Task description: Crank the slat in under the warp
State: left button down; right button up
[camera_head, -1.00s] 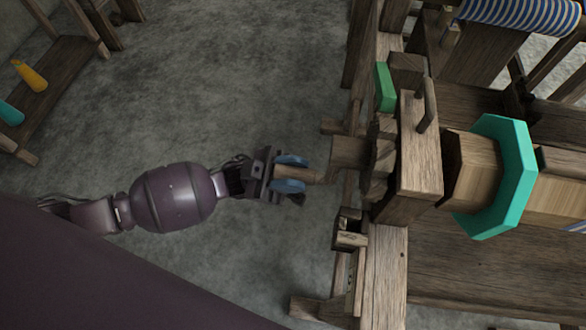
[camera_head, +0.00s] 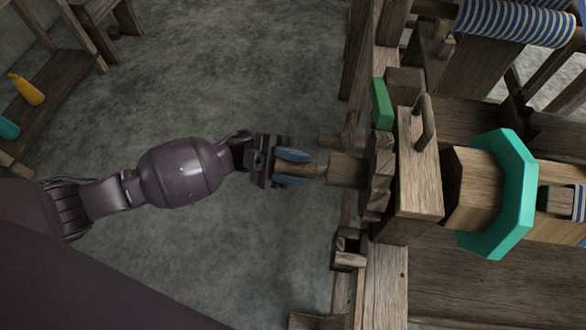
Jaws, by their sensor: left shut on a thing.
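My left gripper (camera_head: 292,166) has its two blue fingertips shut on the wooden crank handle (camera_head: 315,171) at the left side of the loom. The crank's wider wooden block (camera_head: 347,170) lies between the handle and the loom frame. To the right is the wooden beam (camera_head: 473,187) with a teal octagonal flange (camera_head: 513,180). Right of the flange, a narrow wooden piece (camera_head: 556,199) shows on the beam, with a bit of blue-and-white striped warp (camera_head: 579,203) at the picture's edge. I cannot tell if this piece is the slat. My right gripper is out of view.
A striped cloth roll (camera_head: 515,22) lies at the upper right. A green block (camera_head: 382,103) and a curved wooden peg (camera_head: 424,122) sit on the loom frame. Bare floor lies left of the loom. A bench (camera_head: 60,75) stands at the upper left with a yellow bottle (camera_head: 27,89).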

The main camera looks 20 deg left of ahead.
pick_arm(q)
jog(key=w+a+r+m+y+p, duration=0.1)
jog(key=w+r+m+y+p, duration=0.3)
jog(key=r+m+y, duration=0.4)
jog(key=w+m+y, duration=0.1)
jog(key=m, duration=0.3)
jog(key=shift+r+m+y, duration=0.3)
jog(key=shift+r+y, duration=0.1)
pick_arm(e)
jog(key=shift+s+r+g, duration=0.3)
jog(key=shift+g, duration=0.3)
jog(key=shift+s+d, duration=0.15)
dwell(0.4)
pick_arm(q)
jog(key=c, duration=0.9)
grip_release()
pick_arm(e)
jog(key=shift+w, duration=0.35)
